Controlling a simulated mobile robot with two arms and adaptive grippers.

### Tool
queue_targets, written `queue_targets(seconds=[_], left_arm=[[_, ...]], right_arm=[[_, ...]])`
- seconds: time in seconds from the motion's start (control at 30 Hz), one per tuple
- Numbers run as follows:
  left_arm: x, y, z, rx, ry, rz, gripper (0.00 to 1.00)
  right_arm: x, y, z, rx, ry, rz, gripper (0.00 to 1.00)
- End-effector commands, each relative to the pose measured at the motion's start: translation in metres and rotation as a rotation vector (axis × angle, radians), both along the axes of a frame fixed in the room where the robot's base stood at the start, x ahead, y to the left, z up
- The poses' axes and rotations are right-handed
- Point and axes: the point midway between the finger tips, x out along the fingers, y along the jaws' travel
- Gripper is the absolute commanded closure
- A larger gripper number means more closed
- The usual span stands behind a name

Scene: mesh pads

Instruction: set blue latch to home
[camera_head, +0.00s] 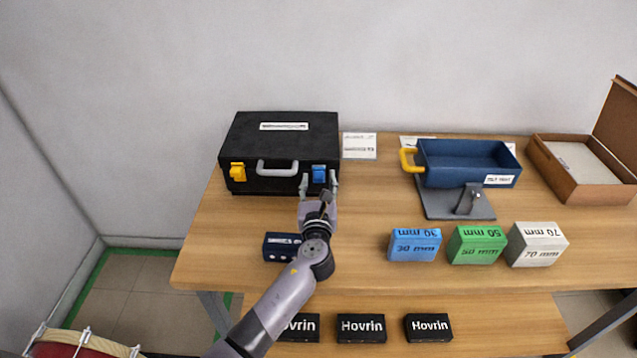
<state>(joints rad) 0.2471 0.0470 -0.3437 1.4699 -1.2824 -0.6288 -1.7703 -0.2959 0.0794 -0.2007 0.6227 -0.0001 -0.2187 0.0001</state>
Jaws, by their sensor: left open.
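A black case (290,148) stands closed at the back left of the table, with a grey handle (277,168) on its front. A blue latch (319,174) sits on the right of the case's front, and a yellow latch (238,172) on the left. My left gripper (319,184) is open in front of the blue latch, one finger on either side of it in the picture. I cannot tell whether the fingers touch it. My right gripper is not in view.
A blue tray (466,150) on a grey stand and an open cardboard box (580,182) are at the right. Blue (415,245), green (476,245) and white (537,245) blocks line the front. A small dark box (281,247) lies beside my forearm. Black Hovrin boxes (361,328) sit lower.

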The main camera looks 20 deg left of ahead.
Motion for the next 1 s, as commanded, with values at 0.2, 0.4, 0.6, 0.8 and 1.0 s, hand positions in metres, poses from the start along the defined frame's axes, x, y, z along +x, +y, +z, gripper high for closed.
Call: queue_targets(seconds=[0.2, 0.4, 0.6, 0.8, 1.0], left_arm=[[0.0008, 0.0000, 0.0002, -0.001, 0.000, 0.000, 0.57], [0.0006, 0.0000, 0.0001, -0.001, 0.000, 0.000, 0.68], [0.0005, -0.0001, 0.0001, 0.000, 0.000, 0.000, 0.81], [0.0004, -0.0001, 0.0001, 0.000, 0.000, -0.001, 0.95], [0.0004, -0.0001, 0.0002, 0.000, 0.000, -0.001, 1.00]], right_arm=[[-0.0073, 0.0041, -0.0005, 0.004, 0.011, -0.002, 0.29], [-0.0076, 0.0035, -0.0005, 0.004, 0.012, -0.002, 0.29], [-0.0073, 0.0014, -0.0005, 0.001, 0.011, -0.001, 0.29], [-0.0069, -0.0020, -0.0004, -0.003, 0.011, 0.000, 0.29], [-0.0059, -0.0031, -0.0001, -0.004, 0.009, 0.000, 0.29]])
